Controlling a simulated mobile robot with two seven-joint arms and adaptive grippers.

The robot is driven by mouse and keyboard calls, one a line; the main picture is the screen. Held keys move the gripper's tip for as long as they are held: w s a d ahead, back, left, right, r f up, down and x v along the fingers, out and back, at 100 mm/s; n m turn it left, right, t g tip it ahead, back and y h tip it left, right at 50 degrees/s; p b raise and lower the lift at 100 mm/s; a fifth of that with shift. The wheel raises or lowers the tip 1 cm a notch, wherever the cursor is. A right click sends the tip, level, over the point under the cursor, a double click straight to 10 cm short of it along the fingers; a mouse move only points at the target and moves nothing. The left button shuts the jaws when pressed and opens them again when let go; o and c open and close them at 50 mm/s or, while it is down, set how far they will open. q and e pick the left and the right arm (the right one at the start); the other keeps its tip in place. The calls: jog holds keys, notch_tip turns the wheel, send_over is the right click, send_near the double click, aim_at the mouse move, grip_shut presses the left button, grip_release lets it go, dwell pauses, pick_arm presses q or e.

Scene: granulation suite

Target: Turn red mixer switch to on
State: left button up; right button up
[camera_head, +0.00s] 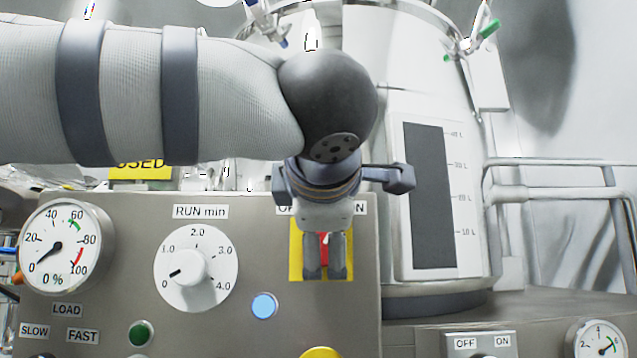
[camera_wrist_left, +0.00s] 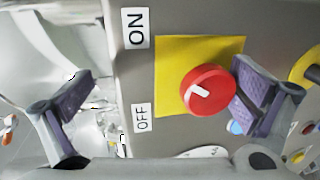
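The red mixer switch (camera_wrist_left: 207,90) is a round red knob with a white mark on a yellow plate (camera_wrist_left: 172,75). In the wrist view the mark lies roughly sideways; which label it points to is unclear. The ON label (camera_wrist_left: 136,28) and OFF label (camera_wrist_left: 141,118) stand beside the plate. In the head view my left gripper (camera_head: 325,272) is in front of the yellow plate (camera_head: 296,262), hiding most of the knob and parts of the labels. Its fingers are apart in the wrist view (camera_wrist_left: 160,88), with one finger close beside the knob; contact is unclear. My right gripper is out of view.
The grey panel (camera_head: 120,235) also carries a RUN min dial (camera_head: 196,268), a percent gauge (camera_head: 60,246), a blue button (camera_head: 264,306) and a green button (camera_head: 140,333). A large steel vessel (camera_head: 395,110) stands behind. A second OFF/ON panel (camera_head: 478,342) is at lower right.

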pick_arm(q)
jog(key=shift+t, duration=0.3)
jog(key=s+r, duration=0.3)
jog(key=shift+d+r, duration=0.15)
jog(key=shift+r, duration=0.1)
jog(key=shift+c, duration=0.9)
jog(key=shift+s+f, duration=0.2)
jog(key=shift+s, duration=1.05)
jog(key=c, duration=0.4)
jog(key=shift+o, duration=0.2)
jog(key=s+f, duration=0.2)
jog(key=s, duration=0.8)
jog(key=shift+s, duration=0.25)
